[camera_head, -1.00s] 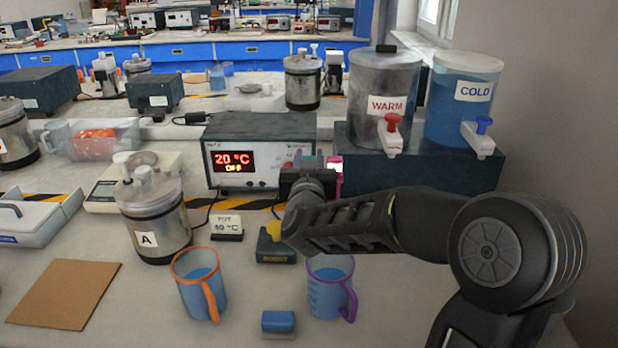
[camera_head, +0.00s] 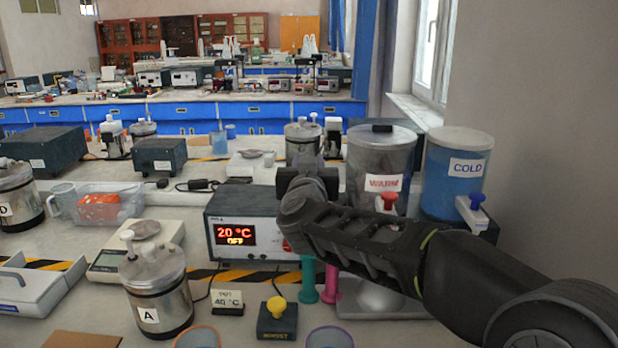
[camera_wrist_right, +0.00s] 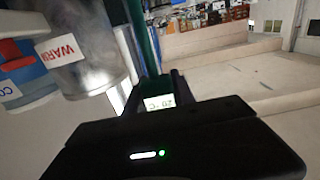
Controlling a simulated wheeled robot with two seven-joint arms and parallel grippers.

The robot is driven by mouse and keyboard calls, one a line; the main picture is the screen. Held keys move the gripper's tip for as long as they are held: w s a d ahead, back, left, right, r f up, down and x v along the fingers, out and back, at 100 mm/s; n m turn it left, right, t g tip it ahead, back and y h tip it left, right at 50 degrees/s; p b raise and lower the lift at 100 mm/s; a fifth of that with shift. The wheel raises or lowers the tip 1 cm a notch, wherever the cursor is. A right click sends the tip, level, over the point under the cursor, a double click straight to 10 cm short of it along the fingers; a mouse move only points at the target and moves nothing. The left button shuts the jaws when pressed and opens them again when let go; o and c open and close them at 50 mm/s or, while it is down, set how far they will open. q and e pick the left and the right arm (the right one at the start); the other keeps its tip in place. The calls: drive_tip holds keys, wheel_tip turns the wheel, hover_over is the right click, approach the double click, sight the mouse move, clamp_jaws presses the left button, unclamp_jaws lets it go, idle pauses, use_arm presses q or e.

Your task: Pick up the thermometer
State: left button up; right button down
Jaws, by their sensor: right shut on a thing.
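My right gripper (camera_head: 308,172) is above the right end of the controller box, with its fingertips mostly hidden by its own wrist. In the right wrist view my right gripper (camera_wrist_right: 150,88) is shut on the thermometer (camera_wrist_right: 158,102), whose small lit display shows between the fingers. A dark green bar runs up past the fingers there; I cannot tell if it belongs to the thermometer. Below my arm in the head view a teal upright piece (camera_head: 308,280) and a pink one (camera_head: 333,284) show side by side, their tops hidden. My left gripper is not in view.
The controller box (camera_head: 258,236) reads 20 °C, OFF. The WARM tank (camera_head: 380,155) and COLD tank (camera_head: 455,195) stand to the right. A yellow-knobbed box (camera_head: 277,318), canister A (camera_head: 155,290) and two mugs (camera_head: 197,338) are in front.

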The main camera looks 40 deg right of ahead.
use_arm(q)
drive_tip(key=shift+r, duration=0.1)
use_arm(e)
drive_tip(key=shift+r, duration=0.25)
idle(0.4)
